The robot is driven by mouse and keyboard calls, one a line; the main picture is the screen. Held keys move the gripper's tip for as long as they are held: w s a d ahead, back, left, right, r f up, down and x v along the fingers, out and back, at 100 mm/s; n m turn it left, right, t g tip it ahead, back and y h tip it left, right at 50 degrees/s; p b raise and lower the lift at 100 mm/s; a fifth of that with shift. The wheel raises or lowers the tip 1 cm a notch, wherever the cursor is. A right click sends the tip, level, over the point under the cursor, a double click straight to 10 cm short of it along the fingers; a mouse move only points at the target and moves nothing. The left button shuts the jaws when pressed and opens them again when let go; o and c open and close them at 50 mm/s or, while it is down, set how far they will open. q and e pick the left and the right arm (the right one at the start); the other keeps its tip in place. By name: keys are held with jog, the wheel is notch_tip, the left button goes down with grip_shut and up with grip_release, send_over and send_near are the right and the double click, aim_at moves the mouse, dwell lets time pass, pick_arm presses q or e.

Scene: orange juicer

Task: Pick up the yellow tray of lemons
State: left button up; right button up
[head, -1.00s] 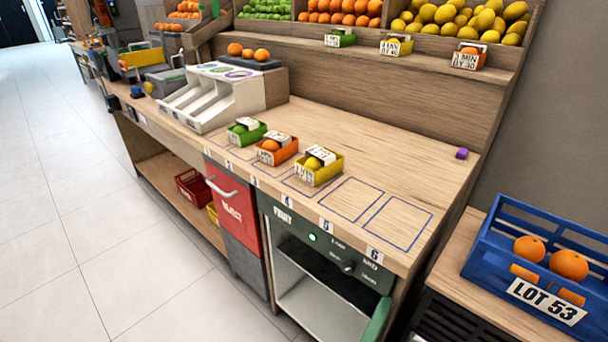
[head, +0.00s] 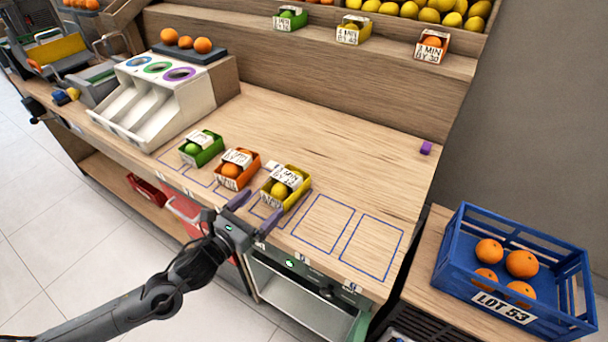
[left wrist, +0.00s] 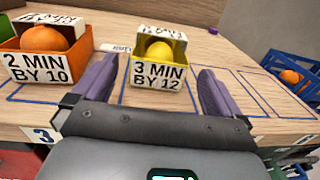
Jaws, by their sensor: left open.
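The yellow tray (head: 291,199) with a lemon and white cards stands on the wooden counter, rightmost of three small trays. In the left wrist view the yellow tray (left wrist: 178,37) faces me, its card reading "3 MIN BY 12". My left gripper (head: 254,216) is open and empty at the counter's front edge, just in front of the yellow tray. In the left wrist view its purple fingers (left wrist: 156,92) are spread, with the tray beyond and between them, apart from both. My right gripper is not in view.
An orange tray (head: 248,162) stands close to the left of the yellow one, with a green tray (head: 210,158) further left. Outlined spaces on the right of the counter are empty. A blue crate (head: 455,262) of oranges stands at the right. A white sorter (head: 215,90) stands behind left.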

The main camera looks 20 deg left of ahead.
aim_at(271, 196)
pick_arm(q)
jog(key=x, duration=0.2)
jog(key=shift+w+d, duration=0.15)
jog(key=shift+w, duration=0.15)
jog(key=shift+w+d+b, duration=0.3)
jog(key=shift+w+b, duration=0.05)
jog(key=shift+w, duration=0.2)
jog(key=shift+x, duration=0.8)
jog(key=shift+b+x, duration=0.6)
jog(key=shift+x, duration=1.65)
jog(key=shift+a, duration=0.1)
jog(key=shift+s, duration=0.1)
jog(key=shift+c, duration=0.2)
jog(key=c, duration=0.9)
jog(key=shift+o, duration=0.2)
jog(key=shift+r, duration=0.1)
